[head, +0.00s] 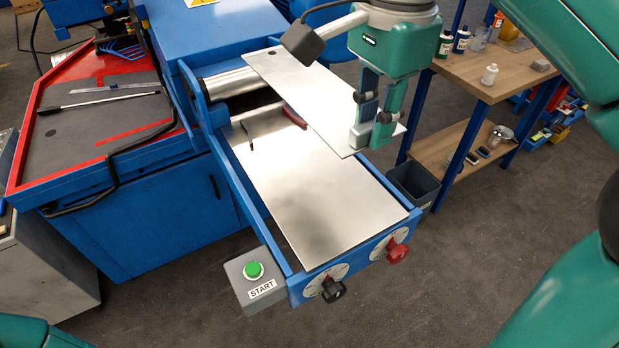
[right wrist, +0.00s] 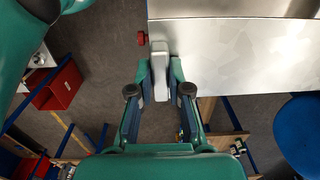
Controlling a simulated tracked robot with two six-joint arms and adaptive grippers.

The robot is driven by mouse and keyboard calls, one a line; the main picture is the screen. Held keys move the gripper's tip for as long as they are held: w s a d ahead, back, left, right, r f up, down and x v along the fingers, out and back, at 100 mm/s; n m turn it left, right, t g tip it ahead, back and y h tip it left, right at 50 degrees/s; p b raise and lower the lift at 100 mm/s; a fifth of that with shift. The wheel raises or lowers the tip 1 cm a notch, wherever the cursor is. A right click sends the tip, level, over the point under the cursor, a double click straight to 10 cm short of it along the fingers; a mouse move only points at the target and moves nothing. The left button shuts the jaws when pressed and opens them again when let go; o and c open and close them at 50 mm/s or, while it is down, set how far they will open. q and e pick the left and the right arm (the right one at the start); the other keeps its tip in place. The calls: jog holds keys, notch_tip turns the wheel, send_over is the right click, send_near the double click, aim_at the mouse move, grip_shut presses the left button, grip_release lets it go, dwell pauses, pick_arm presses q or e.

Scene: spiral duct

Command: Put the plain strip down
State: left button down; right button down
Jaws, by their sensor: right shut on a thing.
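The plain strip (head: 305,88) is a long, flat, bright metal sheet. My right gripper (head: 366,138) is shut on its near right end in the head view. The strip looks held above the blue-framed feed table (head: 237,203) and reaches diagonally toward the roller. In the right wrist view the strip (right wrist: 240,60) runs off to the right from the fingers (right wrist: 160,85). A bare, shiny metal surface (head: 310,200) fills the table below; I cannot tell if it is a loose sheet. My left gripper is not in view.
A black tool (head: 247,133) and a red-handled item (head: 294,117) lie at the table's far end. A START box (head: 258,279) stands at the front left. Black (head: 332,289) and red (head: 396,251) knobs stick out in front. A wooden bench (head: 485,75) stands at right.

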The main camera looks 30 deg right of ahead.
jog(key=shift+s+d, duration=0.25)
jog(key=shift+s, duration=0.05)
jog(key=shift+f, duration=0.2)
jog(key=b, duration=0.3)
send_over(357, 234)
notch_tip(357, 234, down, 15)
jog(key=shift+r, duration=0.2)
jog(key=shift+f, duration=2.5)
jog(key=c, duration=1.1)
grip_release()
jog(key=shift+b, duration=0.3)
jog(key=shift+r, duration=0.1)
